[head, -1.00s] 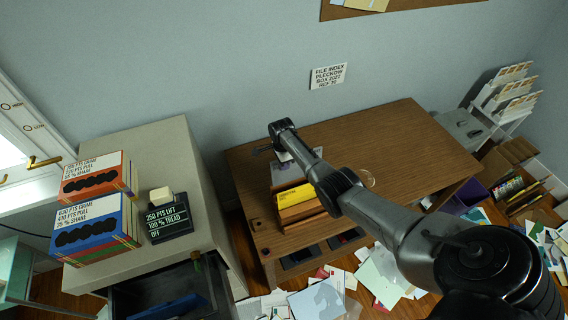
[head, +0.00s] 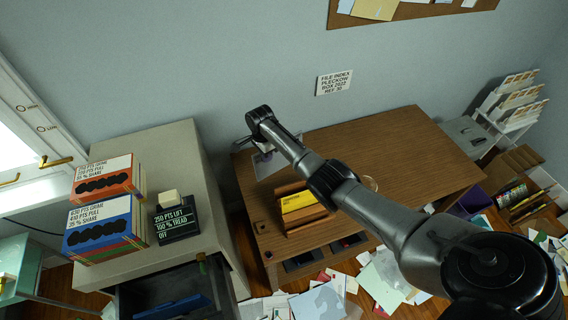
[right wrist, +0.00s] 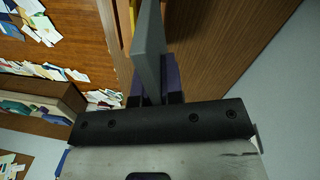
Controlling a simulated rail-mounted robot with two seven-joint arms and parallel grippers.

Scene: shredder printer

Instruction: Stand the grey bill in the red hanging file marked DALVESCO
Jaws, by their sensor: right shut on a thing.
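My right gripper, seen in the right wrist view (right wrist: 155,98), is shut on the grey bill (right wrist: 149,45), a thin flat grey piece standing up between its dark fingers. In the head view a pale grey sheet (head: 267,163), which looks like this bill, shows below my right wrist, over the back left of the wooden desk (head: 400,145). The fingers are mostly hidden there by my arm. An open dark drawer (head: 128,299) at the lower left holds a blue file (head: 175,307). I cannot make out a red hanging file or the DALVESCO mark. My left gripper is not in view.
A wooden card box (head: 318,213) with a yellow card (head: 297,201) stands on the desk. Boxed folders (head: 100,225) and a black sign block (head: 176,226) stand on the beige cabinet (head: 183,155). Papers (head: 318,302) litter the floor. The desk's right half looks clear.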

